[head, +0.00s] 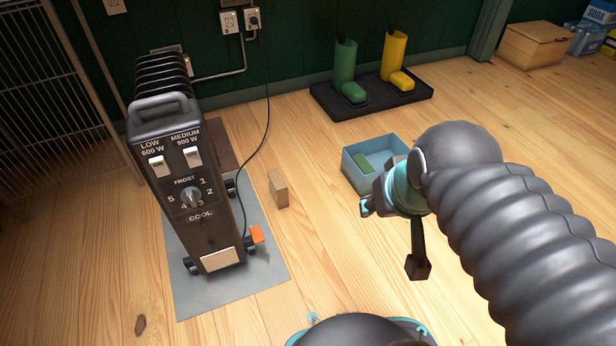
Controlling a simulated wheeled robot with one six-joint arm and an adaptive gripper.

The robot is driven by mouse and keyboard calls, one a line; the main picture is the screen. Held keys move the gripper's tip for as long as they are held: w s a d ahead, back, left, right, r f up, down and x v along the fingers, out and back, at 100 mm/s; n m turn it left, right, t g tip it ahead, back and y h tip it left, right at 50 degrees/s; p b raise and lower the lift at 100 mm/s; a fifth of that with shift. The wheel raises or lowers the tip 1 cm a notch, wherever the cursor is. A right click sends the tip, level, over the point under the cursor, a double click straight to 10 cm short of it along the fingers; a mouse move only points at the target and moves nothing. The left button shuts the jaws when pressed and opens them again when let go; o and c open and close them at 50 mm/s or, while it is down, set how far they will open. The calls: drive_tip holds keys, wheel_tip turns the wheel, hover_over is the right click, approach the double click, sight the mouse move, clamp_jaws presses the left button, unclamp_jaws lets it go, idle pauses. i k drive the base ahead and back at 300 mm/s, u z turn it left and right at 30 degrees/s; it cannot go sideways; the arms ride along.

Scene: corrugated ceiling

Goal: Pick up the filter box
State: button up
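No box in view has a readable filter label.
A black oil heater (185,180) stands on a grey mat (270,270), with an orange tag (257,234) near its foot. A cord (262,140) runs to the wall. Green (345,65) and yellow boots (393,58) stand on a black tray (335,108).

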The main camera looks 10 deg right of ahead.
sight(278, 191)
drive_tip(key=u, duration=0.1)
drive_tip(key=i, duration=0.95)
drive_tip(key=u, duration=0.85)
